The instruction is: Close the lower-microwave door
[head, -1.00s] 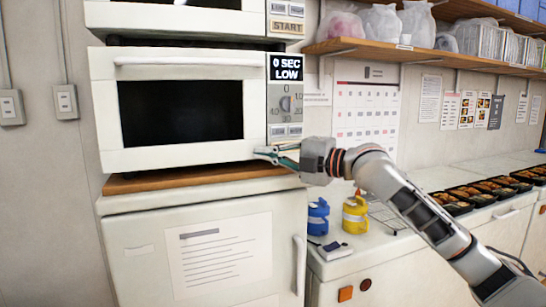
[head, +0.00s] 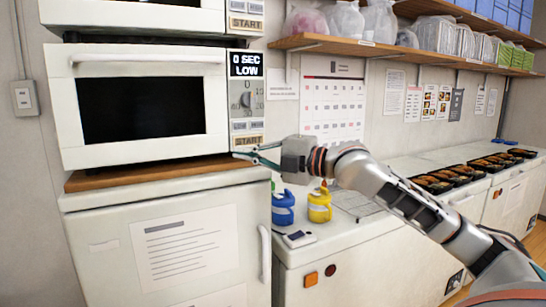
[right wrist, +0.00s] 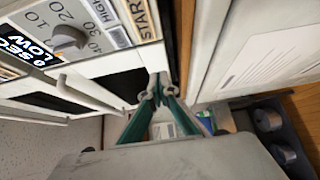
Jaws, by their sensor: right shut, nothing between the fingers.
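The lower microwave's white door (head: 215,100) with its black window fills the left of the head view. Its front looks in line with the control panel (head: 244,98), but I cannot tell whether it is fully latched. A horizontal handle (head: 148,60) runs along the door's top; a handle bar also shows in the right wrist view (right wrist: 90,98). My right gripper (head: 238,155) is shut and empty, its tips by the panel's lower edge, just right of the door's lower corner. In the right wrist view its fingertips (right wrist: 157,94) meet. Contact is unclear. My left gripper is out of view.
The microwave stands on a wooden board (head: 150,174) above a white cabinet (head: 90,225). Another microwave (head: 150,12) is above. Blue (head: 283,208) and yellow (head: 319,205) containers stand on the counter below my right arm. Food trays (head: 460,175) line the counter at right.

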